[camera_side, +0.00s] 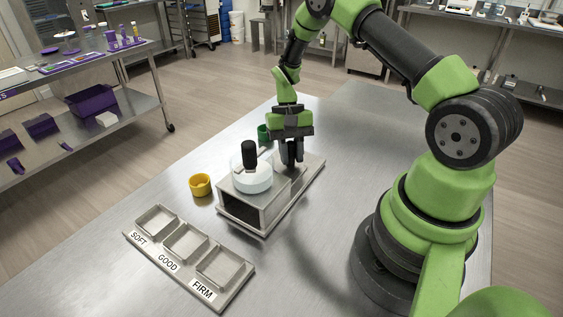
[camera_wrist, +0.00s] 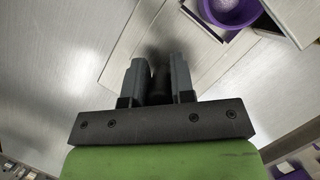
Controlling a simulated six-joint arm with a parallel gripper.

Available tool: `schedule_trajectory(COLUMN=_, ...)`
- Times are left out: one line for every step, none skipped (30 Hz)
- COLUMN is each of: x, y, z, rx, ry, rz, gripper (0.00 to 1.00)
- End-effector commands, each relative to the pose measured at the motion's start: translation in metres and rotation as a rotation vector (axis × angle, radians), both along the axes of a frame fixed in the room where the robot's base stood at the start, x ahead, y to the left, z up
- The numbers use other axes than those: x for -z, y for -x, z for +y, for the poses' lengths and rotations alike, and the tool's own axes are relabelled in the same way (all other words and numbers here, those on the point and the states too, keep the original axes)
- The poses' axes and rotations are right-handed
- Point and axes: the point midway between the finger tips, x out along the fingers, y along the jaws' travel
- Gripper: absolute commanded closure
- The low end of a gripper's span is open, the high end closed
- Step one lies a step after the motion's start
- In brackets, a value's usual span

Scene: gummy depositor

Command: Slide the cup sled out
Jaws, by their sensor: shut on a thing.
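A grey box-shaped depositor (camera_side: 238,211) stands on the metal table in the side view, with a white round top (camera_side: 250,176) and a black upright knob (camera_side: 250,153). A low grey section extends from it toward the back right. My gripper (camera_side: 291,160) points down over this section, behind and right of the white top. In the wrist view my gripper (camera_wrist: 155,72) is shut on a dark handle (camera_wrist: 158,84), seen between its fingers. I cannot make out the cup sled's outline or how far it sits inside the depositor.
A yellow cup (camera_side: 200,186) stands left of the depositor and a green cup (camera_side: 263,134) behind it. A three-compartment tray (camera_side: 215,261) marked SOFT, GOOD and FIRM lies in front. A round purple container (camera_wrist: 232,9) shows in the wrist view. The table right of the depositor is clear.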

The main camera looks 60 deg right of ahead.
Motion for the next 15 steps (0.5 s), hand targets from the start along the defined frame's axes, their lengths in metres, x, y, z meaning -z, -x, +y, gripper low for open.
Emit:
schedule_trajectory(x=0.0, y=-0.001, z=-0.015, rx=0.008, ry=0.001, rz=-0.004, gripper=1.0)
schedule_trajectory(x=0.0, y=-0.001, z=-0.022, rx=0.009, ry=0.003, rz=-0.005, gripper=1.0)
schedule_trajectory(x=0.0, y=-0.001, z=-0.032, rx=0.007, ry=0.003, rz=-0.006, gripper=1.0)
schedule_trajectory(x=0.0, y=-0.001, z=-0.038, rx=0.007, ry=0.003, rz=-0.005, gripper=1.0)
schedule_trajectory(x=0.0, y=-0.001, z=-0.043, rx=0.006, ry=0.002, rz=-0.005, gripper=1.0)
schedule_trajectory(x=0.0, y=-0.002, z=-0.049, rx=0.005, ry=0.003, rz=-0.005, gripper=1.0)
schedule_trajectory(x=0.0, y=-0.001, z=-0.052, rx=0.004, ry=0.003, rz=-0.005, gripper=1.0)
schedule_trajectory(x=0.0, y=-0.001, z=-0.055, rx=0.003, ry=0.002, rz=-0.005, gripper=1.0)
schedule_trajectory(x=0.0, y=-0.001, z=-0.057, rx=0.003, ry=0.003, rz=-0.004, gripper=1.0)
schedule_trajectory(x=0.0, y=-0.001, z=-0.058, rx=0.003, ry=0.003, rz=-0.004, gripper=1.0)
schedule_trajectory(x=0.0, y=-0.001, z=-0.059, rx=0.002, ry=0.002, rz=-0.005, gripper=1.0)
schedule_trajectory(x=-0.001, y=-0.001, z=-0.06, rx=0.0, ry=0.004, rz=-0.005, gripper=1.0)
schedule_trajectory(x=-0.001, y=-0.001, z=-0.06, rx=0.0, ry=0.004, rz=-0.005, gripper=1.0)
schedule_trajectory(x=-0.001, y=-0.001, z=-0.06, rx=-0.001, ry=0.005, rz=-0.005, gripper=1.0)
schedule_trajectory(x=-0.001, y=-0.001, z=-0.06, rx=-0.001, ry=0.005, rz=-0.006, gripper=1.0)
